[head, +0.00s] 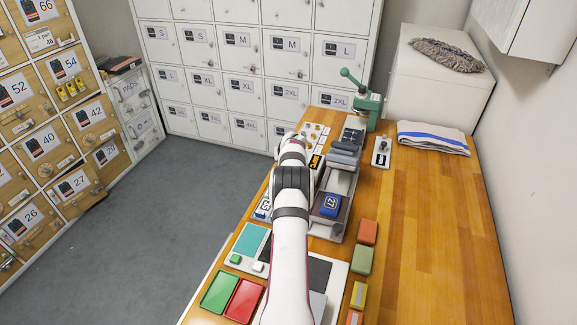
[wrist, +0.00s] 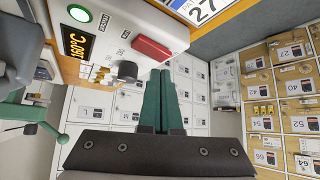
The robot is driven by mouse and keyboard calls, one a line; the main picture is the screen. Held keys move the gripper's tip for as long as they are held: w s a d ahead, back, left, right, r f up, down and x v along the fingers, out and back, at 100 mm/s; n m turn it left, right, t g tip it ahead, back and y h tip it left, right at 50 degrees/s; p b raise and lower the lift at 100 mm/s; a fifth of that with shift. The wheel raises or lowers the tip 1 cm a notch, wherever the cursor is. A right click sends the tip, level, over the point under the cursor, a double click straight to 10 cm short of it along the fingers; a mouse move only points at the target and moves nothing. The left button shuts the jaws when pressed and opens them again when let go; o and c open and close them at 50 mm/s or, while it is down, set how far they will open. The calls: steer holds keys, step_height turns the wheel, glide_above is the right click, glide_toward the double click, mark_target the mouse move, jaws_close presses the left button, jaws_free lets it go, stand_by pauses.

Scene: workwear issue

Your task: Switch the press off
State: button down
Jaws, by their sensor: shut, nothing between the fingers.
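The press (head: 344,185) stands on the bench in the head view, partly behind my arm. In the wrist view its pale control panel (wrist: 125,30) carries a red switch (wrist: 152,48), a black knob (wrist: 127,71), a display reading 160°C (wrist: 79,43) and a lit green lamp (wrist: 79,14). My gripper (wrist: 160,73) is shut and empty, its green fingers together. Their tips are close beside the red switch; I cannot tell whether they touch it. My arm hides the switch and the fingers in the head view.
A blue patch marked 27 (head: 331,205) lies on the press's lower part. A green lever tool (head: 367,103) stands behind the press. Green (head: 221,291) and red (head: 244,300) trays are at the front left. A folded towel (head: 432,137) lies right.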

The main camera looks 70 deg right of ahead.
steer(key=shift+f, duration=0.65)
steer(key=shift+r, duration=3.5)
